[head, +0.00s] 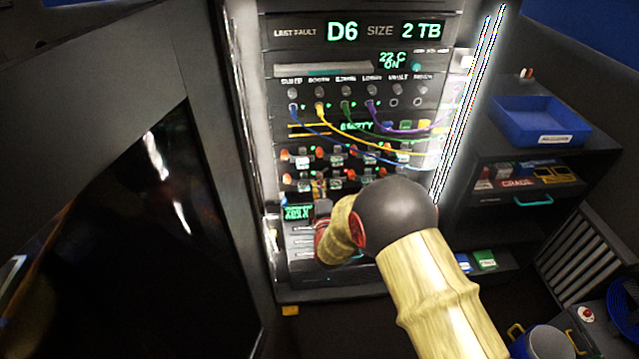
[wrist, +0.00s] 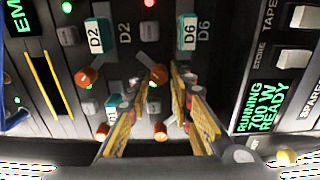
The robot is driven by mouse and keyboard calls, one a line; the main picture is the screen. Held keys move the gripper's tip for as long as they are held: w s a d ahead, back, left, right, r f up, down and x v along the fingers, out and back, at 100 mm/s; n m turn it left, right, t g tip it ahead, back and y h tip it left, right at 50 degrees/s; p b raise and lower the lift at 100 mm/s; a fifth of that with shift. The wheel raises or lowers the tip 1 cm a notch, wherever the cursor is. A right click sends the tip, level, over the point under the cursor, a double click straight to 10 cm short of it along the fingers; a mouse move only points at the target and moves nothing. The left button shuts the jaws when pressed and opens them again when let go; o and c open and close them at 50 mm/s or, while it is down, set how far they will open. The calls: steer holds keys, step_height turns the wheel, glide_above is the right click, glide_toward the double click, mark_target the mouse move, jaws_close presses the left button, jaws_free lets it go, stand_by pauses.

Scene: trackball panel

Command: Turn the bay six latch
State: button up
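The teal bay six label D6 (wrist: 188,33) is at the upper middle of the wrist view, beside the printed D6. An orange-tipped latch (wrist: 159,73) lies just below it, partly hidden by my fingers. My gripper (wrist: 166,75) has its two yellow fingers apart, with the tips around or beside this latch; I cannot tell if they touch it. Another orange latch (wrist: 88,76) sits below the D2 label (wrist: 98,38). An orange knob (wrist: 159,131) shows between the fingers lower down. In the head view my arm hides the gripper and part of the bay rows (head: 330,158).
The rack display (head: 345,31) reads last fault D6, size 2 TB. Coloured cables (head: 345,125) hang across the panel above the bays. A running-and-ready display (wrist: 265,103) is at the right of the wrist view. A blue tray (head: 540,122) stands on the right shelf.

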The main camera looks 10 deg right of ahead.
steer(key=s, duration=1.2)
stand_by(0.4)
